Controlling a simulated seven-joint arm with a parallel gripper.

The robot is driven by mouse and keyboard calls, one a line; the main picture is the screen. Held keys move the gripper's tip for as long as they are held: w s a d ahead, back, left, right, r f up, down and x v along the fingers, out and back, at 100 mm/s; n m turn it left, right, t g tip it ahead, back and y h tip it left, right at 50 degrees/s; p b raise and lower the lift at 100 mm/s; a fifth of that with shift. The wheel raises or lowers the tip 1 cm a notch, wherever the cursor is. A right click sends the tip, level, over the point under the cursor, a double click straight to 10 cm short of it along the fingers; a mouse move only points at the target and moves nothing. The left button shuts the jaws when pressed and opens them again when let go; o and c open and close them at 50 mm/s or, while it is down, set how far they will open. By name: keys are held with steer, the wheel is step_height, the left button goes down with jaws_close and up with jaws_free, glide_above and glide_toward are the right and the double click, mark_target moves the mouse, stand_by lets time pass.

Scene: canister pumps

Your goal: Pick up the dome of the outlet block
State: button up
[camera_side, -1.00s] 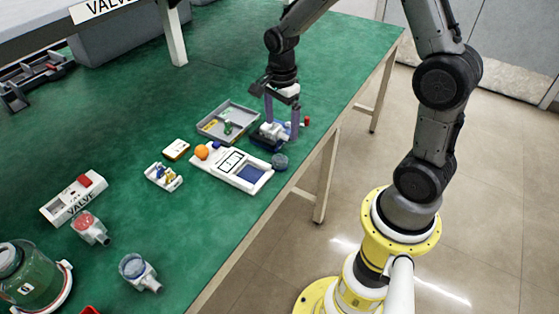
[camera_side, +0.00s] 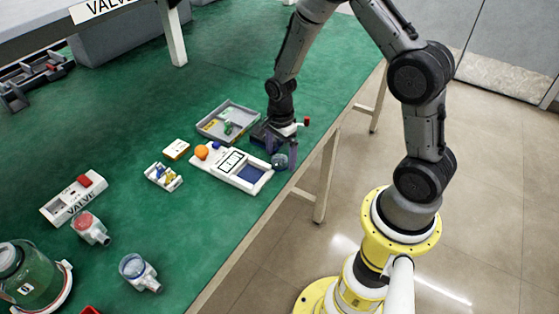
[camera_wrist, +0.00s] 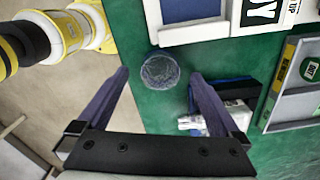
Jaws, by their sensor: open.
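A small translucent grey-blue dome (camera_side: 280,161) sits on the green table near its edge, beside the corner of the white panel. In the wrist view the dome (camera_wrist: 160,71) shows as a round, clear-looking cap between my fingertips, with a gap on each side. My gripper (camera_side: 281,156) is open and low over the table at the dome; in the wrist view the gripper (camera_wrist: 159,75) straddles it. I cannot tell how far down the fingers reach. A white and dark-blue block, apparently the outlet block (camera_wrist: 212,119), lies beside my right finger, partly hidden by it.
The white panel (camera_side: 250,180) with a blue screen and an orange ball (camera_side: 201,152) lies just left of the dome. A grey tray (camera_side: 213,121) stands behind it. The table edge is close on the right. Clear cups and a valve box stand farther left.

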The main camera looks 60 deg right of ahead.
steer(key=shift+c, duration=0.2)
steer(key=c, duration=1.4)
steer(key=shift+o, duration=0.2)
